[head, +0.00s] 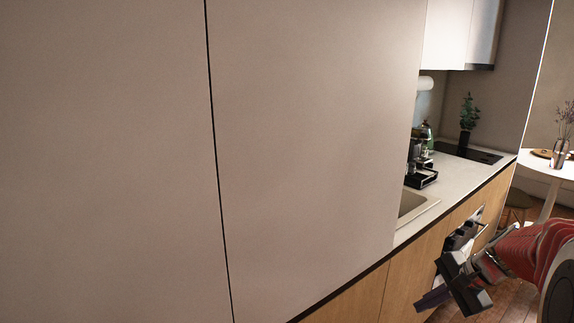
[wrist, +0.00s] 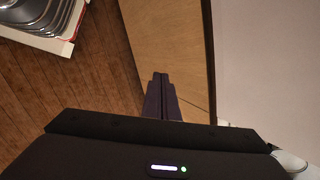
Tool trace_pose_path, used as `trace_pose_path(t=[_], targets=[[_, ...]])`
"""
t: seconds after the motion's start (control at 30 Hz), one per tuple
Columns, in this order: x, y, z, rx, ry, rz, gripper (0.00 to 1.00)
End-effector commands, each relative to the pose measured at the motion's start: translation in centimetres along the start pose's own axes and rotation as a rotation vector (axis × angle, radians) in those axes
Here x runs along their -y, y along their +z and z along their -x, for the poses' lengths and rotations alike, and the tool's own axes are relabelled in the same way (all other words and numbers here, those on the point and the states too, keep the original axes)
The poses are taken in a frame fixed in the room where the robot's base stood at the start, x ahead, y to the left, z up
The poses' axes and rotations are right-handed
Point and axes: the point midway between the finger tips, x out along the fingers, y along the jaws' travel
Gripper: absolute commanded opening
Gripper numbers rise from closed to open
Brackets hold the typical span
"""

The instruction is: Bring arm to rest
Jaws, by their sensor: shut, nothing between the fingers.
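My gripper (head: 432,299) shows at the lower right of the head view, at the end of my red arm. It is in front of the wooden lower cabinets (head: 420,270). In the wrist view my gripper (wrist: 160,76) has its two dark fingers together, with nothing between them. The fingers point toward a wooden cabinet front (wrist: 165,35), and I cannot tell how far from it they are.
Tall pale cabinet panels (head: 310,130) fill the left and middle of the head view. A counter (head: 455,180) with a sink (head: 412,205), a coffee machine (head: 420,170) and a plant (head: 468,115) runs back to the right. A round white table (head: 540,168) stands at far right.

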Motion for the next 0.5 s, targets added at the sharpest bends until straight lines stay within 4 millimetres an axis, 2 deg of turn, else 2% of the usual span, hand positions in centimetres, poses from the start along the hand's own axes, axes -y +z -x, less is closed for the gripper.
trace_pose_path(t=[0.03,0.1,0.5], targets=[[-0.5,1.4,0.3,-0.012,0.024,0.062,0.00],[-1.4,3.0,0.7,-0.026,0.060,0.147,0.00],[-6.1,10.6,2.8,-0.102,0.229,0.594,0.00]])
